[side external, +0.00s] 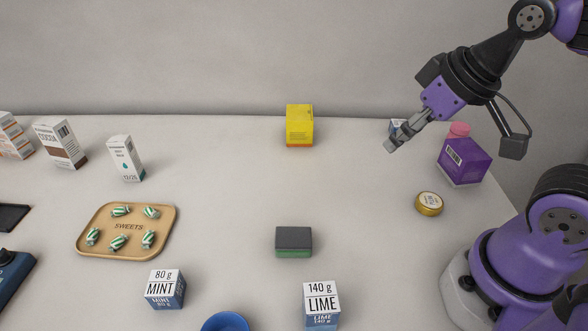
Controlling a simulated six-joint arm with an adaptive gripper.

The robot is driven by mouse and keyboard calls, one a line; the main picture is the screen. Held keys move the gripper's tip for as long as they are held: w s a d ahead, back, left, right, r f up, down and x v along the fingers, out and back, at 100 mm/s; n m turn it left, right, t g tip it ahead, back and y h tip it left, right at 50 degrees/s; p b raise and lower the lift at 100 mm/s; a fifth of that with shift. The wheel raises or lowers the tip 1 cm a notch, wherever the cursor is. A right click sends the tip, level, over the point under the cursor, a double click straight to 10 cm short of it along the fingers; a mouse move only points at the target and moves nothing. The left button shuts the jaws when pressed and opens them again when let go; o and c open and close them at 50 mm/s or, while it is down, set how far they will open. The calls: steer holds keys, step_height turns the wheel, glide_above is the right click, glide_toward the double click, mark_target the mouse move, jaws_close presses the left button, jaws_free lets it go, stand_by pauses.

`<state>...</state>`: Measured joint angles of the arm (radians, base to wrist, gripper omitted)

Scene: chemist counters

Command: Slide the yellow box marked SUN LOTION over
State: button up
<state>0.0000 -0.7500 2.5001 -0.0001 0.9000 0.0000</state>
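The yellow box (300,126) stands upright at the back of the counter, near the wall, a little right of centre. Its lettering is too small to read here. My gripper (391,143) hangs in the air to the right of the yellow box, clear of it, pointing down and to the left. Its grey fingers look like one narrow block from this side, so I cannot tell whether they are apart. I see nothing held in it.
A small white-and-blue box (396,126) is partly hidden behind my gripper. A purple box (463,162), a pink-topped item (459,130) and a gold tin (429,203) stand right. A dark sponge (293,241) lies in front. The counter around the yellow box is clear.

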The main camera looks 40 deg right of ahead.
steer(key=c, duration=0.4)
steer(key=shift+w, duration=0.25)
jaws_close()
steer(key=m+t+h, duration=0.2)
steer(key=m+h, duration=0.6)
steer(key=m, duration=0.1)
glide_toward(296, 109)
steer(key=x, duration=0.3)
steer(key=r+x, duration=0.1)
steer(key=x, duration=0.1)
steer(key=shift+w+d+f, duration=0.2)
steer(key=shift+w+d, duration=0.05)
steer(key=shift+d, duration=0.2)
steer(key=shift+w+d+f, duration=0.15)
steer(key=shift+w+f, duration=0.05)
steer(key=shift+f, duration=0.6)
